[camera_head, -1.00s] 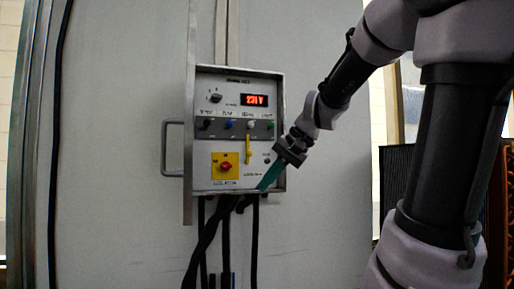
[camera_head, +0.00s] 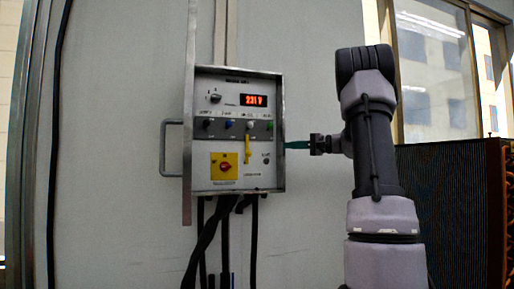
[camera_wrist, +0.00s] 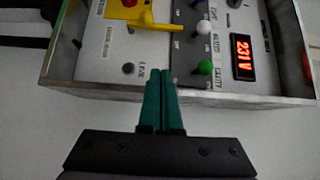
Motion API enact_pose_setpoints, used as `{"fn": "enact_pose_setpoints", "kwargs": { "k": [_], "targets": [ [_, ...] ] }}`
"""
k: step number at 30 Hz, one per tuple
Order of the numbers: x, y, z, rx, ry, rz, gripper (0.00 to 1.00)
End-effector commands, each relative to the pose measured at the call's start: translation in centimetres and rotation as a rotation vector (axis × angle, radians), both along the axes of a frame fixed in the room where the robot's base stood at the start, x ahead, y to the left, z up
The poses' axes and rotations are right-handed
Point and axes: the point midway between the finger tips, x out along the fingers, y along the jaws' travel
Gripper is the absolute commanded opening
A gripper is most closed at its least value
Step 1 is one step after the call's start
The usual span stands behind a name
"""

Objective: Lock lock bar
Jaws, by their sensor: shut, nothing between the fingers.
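The control box (camera_head: 236,186) is on the wall with its face uncovered. The yellow lock bar (camera_head: 247,151) stands upright on its panel, right of and above the red rotary switch (camera_head: 225,167). In the wrist view the bar (camera_wrist: 152,26) lies across the top, beyond my fingertips and apart from them. A small dark round knob (camera_wrist: 128,68) sits beside a label near the fingertips. My gripper (camera_head: 288,145) is at the right edge of the box, pointing left. Its teal fingers (camera_wrist: 160,74) are together and empty, over the box rim.
A row of coloured toggle switches (camera_head: 238,124) and a lit 231 V display (camera_head: 254,100) are above the bar. The opened door's handle (camera_head: 171,149) stands out left. Black cables (camera_head: 211,237) hang below. A brown slatted unit (camera_head: 455,190) stands at the right.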

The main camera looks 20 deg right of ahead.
Motion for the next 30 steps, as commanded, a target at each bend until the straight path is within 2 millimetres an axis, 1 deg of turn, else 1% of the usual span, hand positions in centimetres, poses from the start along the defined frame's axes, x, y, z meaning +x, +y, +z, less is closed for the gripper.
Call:
{"fn": "enact_pose_setpoints", "kwargs": {
  "k": [8,11,14,26,30],
  "targets": [
    [0.0,0.1,0.0,-0.001,0.001,0.001,0.0],
    [0.4,0.5,0.0,-0.001,0.001,0.003,0.0],
    [1.2,1.4,0.0,-0.002,0.001,0.004,0.0],
    [7.0,7.3,0.0,-0.001,0.001,0.005,0.0],
    [7.0,9.5,0.1,-0.001,0.001,0.004,0.0]
  ]
}}
